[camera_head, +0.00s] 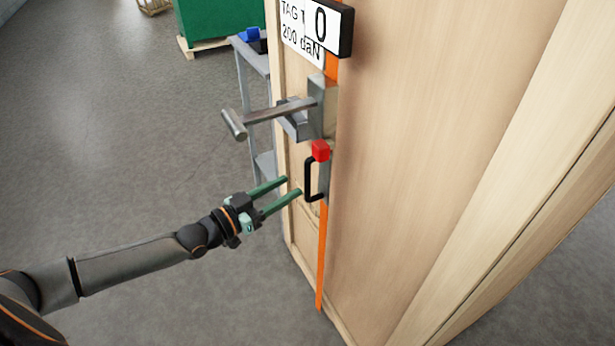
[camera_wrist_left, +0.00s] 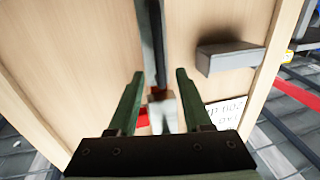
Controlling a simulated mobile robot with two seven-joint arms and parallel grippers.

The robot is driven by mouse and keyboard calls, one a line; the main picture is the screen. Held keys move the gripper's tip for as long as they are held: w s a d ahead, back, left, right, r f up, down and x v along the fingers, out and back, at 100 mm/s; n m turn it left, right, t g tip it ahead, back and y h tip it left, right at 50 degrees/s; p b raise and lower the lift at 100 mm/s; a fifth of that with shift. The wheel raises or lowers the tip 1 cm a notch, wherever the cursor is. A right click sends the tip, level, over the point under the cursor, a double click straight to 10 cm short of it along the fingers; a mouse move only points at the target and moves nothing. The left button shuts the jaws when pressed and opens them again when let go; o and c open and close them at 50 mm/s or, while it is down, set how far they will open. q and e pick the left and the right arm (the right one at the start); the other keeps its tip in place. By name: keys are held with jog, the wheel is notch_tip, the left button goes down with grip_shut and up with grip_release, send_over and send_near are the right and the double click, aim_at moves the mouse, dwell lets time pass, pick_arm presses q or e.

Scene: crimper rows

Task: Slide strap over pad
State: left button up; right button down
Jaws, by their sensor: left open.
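An orange strap (camera_head: 322,260) runs down the edge of a wooden crate (camera_head: 430,120). A black handle (camera_head: 308,180) with a red block (camera_head: 320,151) at its top sits on a grey metal piece along the strap. I cannot tell which part is the pad. My left gripper (camera_head: 293,185) has green fingers, open and empty, with tips just left of the handle. In the left wrist view, the open fingers (camera_wrist_left: 160,74) lie either side of a dark bar that looks like the handle; contact is unclear. My right gripper is not in view.
Above the handle, a grey metal device (camera_head: 318,110) with a long T-shaped lever (camera_head: 235,124) sticks out to the left. A display reading 0 (camera_head: 325,27) and a white label (camera_head: 297,40) are higher up. A grey stand (camera_head: 245,75) is behind. The floor at left is clear.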

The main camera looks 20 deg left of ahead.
pick_arm(q)
jog(key=shift+x, duration=3.45)
jog(key=shift+c, duration=0.2)
grip_shut()
